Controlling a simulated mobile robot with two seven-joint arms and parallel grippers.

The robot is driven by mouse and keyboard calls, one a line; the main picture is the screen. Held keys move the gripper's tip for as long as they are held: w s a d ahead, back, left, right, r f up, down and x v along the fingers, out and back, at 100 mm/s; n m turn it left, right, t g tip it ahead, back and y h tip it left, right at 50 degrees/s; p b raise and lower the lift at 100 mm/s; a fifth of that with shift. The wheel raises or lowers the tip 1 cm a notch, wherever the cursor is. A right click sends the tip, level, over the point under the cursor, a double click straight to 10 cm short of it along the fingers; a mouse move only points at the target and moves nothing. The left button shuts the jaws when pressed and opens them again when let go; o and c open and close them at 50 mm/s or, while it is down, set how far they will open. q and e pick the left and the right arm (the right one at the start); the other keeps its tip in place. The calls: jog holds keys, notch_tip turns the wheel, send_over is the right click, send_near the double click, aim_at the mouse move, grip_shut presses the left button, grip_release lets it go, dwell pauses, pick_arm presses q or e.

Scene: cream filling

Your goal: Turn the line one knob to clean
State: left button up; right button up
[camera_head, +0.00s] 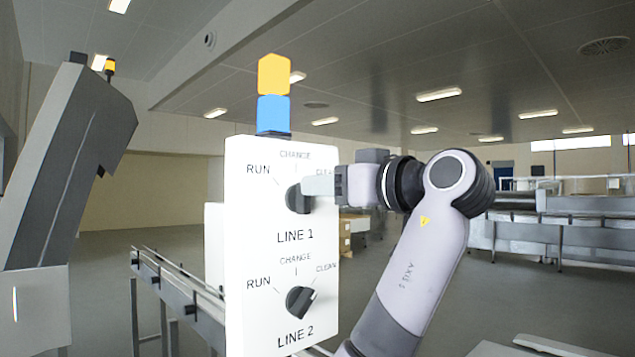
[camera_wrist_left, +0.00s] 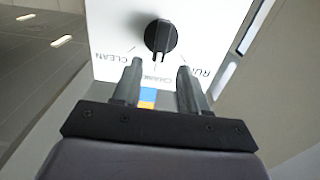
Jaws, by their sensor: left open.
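The line one knob (camera_head: 298,198) is a black dial on the upper half of a white panel (camera_head: 250,215). RUN, CHANGE and CLEAN are printed around it, with LINE 1 below. My left gripper (camera_head: 318,185) is just right of this knob in the head view and hides part of it and of the CLEAN label. In the left wrist view the panel appears upside down, and the knob (camera_wrist_left: 161,37) has its pointer toward CHANGE. The left gripper's two fingers (camera_wrist_left: 160,82) are spread, empty and apart from the knob. My right gripper is not in view.
A similar line two knob (camera_head: 300,301) sits lower on the panel, its pointer toward CLEAN. A yellow and blue stack light (camera_head: 274,95) stands on top. A conveyor (camera_head: 180,290) runs behind the panel at left. A grey machine (camera_head: 65,170) stands far left.

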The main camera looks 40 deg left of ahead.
aim_at(302, 198)
pick_arm(q)
jog(key=a, duration=0.3)
jog(key=shift+w+a+p, duration=0.25)
jog(key=shift+a+p, duration=0.1)
grip_shut()
jog(key=shift+w+m, duration=0.1)
jog(key=shift+m, duration=0.2)
jog(key=shift+w+f+m, duration=0.1)
jog(key=shift+w+m, duration=0.1)
jog(key=shift+m, duration=1.15)
jog(key=shift+w+f+m, duration=0.1)
jog(key=shift+w+m, duration=0.1)
jog(key=shift+m, duration=1.2)
jog(key=shift+w+f+m, duration=0.1)
jog(key=shift+w+m, duration=0.1)
jog(key=shift+m, duration=1.15)
